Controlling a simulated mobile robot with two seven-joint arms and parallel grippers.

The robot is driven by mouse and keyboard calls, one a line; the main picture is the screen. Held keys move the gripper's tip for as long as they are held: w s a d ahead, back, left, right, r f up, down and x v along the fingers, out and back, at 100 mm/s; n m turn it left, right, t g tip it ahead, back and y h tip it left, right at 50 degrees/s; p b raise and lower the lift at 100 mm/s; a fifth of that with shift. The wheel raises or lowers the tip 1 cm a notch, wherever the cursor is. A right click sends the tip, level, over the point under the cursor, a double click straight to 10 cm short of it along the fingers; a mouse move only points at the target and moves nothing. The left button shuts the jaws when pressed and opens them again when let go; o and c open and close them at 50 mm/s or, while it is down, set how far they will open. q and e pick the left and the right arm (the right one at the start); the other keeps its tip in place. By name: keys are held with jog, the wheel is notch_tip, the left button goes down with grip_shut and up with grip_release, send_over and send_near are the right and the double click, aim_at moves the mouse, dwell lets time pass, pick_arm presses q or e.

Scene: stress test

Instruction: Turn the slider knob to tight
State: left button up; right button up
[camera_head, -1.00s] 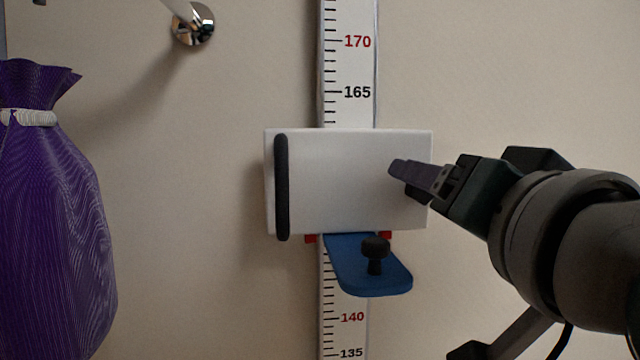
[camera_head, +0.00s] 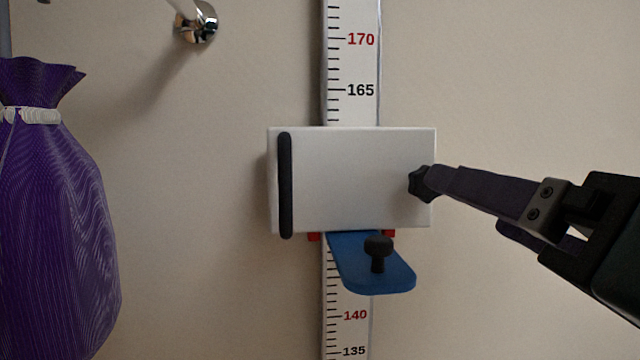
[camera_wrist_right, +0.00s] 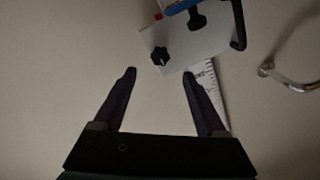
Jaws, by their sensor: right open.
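The white slider box (camera_head: 350,180) sits on the vertical height scale (camera_head: 349,70). A black lobed knob (camera_head: 417,184) is at the right side of its front. My right gripper (camera_head: 468,203) comes in from the right; one finger's tip overlaps the knob's right edge in the head view. In the right wrist view the gripper (camera_wrist_right: 159,74) is open and empty, and the knob shows just beyond the gap between the fingertips. My left gripper is not in view.
A blue plate (camera_head: 365,272) with a black round-topped peg (camera_head: 378,250) sticks out below the box. A black bar (camera_head: 286,185) runs down the box's left side. A purple sack (camera_head: 55,210) hangs at the left, and a chrome wall fitting (camera_head: 203,22) is above.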

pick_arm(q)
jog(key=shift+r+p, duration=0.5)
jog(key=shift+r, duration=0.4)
pick_arm(e)
jog(key=shift+s, duration=0.9)
pick_arm(q)
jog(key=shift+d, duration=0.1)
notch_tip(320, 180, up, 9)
jog(key=p, duration=0.8)
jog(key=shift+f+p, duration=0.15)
jog(key=shift+p, duration=0.2)
pick_arm(e)
jog(key=s+d+f+n+g, duration=0.2)
jog(key=s+f+n+g, duration=0.2)
jog(key=s+f+g, duration=0.3)
jog(key=s+d+f+n+g, duration=0.3)
jog(key=s+f+g, duration=0.3)
jog(key=s+g, duration=0.1)
jog(key=shift+s+f+n, duration=0.35)
jog(key=shift+s+n, duration=0.05)
jog(key=shift+s, duration=0.3)
